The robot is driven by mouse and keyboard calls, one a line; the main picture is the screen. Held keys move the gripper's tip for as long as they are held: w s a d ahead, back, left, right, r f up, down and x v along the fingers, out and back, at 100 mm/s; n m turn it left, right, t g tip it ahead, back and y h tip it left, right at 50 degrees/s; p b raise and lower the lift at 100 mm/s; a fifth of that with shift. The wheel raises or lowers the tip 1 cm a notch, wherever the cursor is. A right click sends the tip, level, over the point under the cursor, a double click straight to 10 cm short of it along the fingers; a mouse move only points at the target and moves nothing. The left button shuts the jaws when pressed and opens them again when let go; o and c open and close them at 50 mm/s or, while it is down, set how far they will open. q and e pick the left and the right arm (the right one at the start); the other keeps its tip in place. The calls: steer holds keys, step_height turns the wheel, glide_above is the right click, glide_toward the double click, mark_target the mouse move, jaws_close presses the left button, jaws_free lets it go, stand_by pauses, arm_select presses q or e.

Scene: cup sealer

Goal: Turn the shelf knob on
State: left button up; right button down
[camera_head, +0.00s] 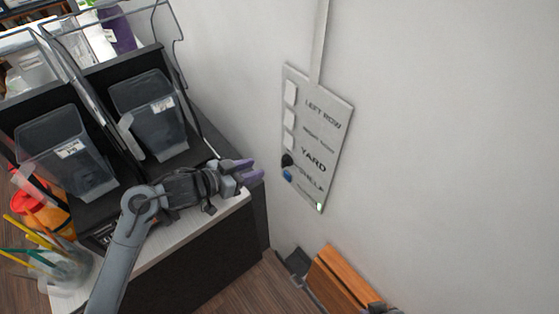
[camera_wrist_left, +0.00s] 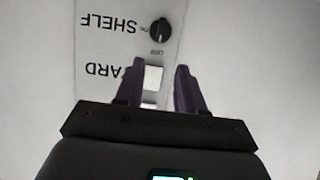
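The switch panel (camera_head: 318,135) is a pale plate on the white wall, with labels and white switches. Its black shelf knob (camera_head: 287,160) is round and sits near the panel's lower left in the head view. The knob also shows upside down beside the word SHELF in the left wrist view (camera_wrist_left: 160,31), with small marks around it; I cannot tell its setting for sure. My left gripper (camera_head: 252,172) is open and empty, its purple fingers pointing at the panel just left of the knob. In the left wrist view the knob lies beyond the fingertips (camera_wrist_left: 160,65), apart from them.
A blue knob (camera_head: 287,175) sits just below the black one. Left of my gripper, a counter (camera_head: 215,215) carries clear bins (camera_head: 150,110) and a cup of coloured sticks (camera_head: 55,268). A wooden piece (camera_head: 345,275) stands below the panel. The wall at right is bare.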

mark_target(282, 160)
arm_select(q)
steer(key=p+x, duration=0.1)
steer(key=x, duration=0.9)
steer(key=shift+d, duration=0.15)
steer(key=shift+c, duration=0.3)
jaws_close()
